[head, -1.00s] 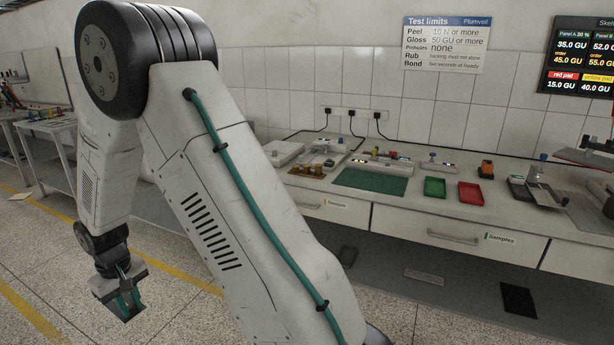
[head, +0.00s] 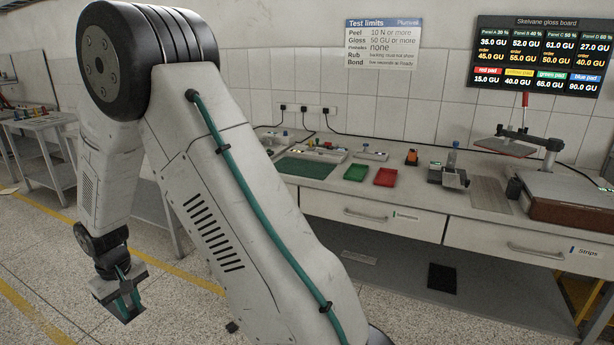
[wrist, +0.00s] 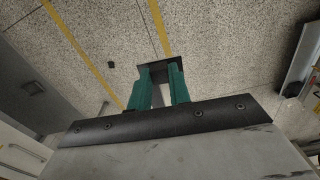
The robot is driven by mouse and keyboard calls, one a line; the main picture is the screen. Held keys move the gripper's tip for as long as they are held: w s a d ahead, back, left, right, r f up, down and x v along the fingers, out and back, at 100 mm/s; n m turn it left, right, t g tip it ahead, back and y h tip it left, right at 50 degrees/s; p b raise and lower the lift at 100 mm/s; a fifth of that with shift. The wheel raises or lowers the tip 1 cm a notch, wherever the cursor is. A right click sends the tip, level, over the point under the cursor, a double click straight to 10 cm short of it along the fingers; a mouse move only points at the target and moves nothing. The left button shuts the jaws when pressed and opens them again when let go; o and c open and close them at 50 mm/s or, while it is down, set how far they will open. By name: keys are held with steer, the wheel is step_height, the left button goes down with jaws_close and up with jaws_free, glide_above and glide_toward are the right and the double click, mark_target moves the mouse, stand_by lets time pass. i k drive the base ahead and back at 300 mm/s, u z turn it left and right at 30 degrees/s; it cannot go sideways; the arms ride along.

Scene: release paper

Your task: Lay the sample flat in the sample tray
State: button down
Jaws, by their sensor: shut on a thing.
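My gripper (head: 126,306) hangs low at the left in the head view, pointing down over the floor, away from the bench. In the wrist view my gripper (wrist: 163,72) shows two green fingers shut on a small dark flat piece (wrist: 176,64) at their tips. This piece may be the sample; its face and marks cannot be made out. I cannot tell which container is the sample tray.
The bench (head: 470,206) also bears a green mat (head: 306,168), small fixtures, a clamp device (head: 450,174) and a brown block (head: 565,205) at right. Drawers line its front. A dark mat (head: 442,278) lies below. A white side table (head: 40,122) stands far left.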

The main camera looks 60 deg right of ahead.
mark_target(386, 178)
steer(key=z, duration=1.4)
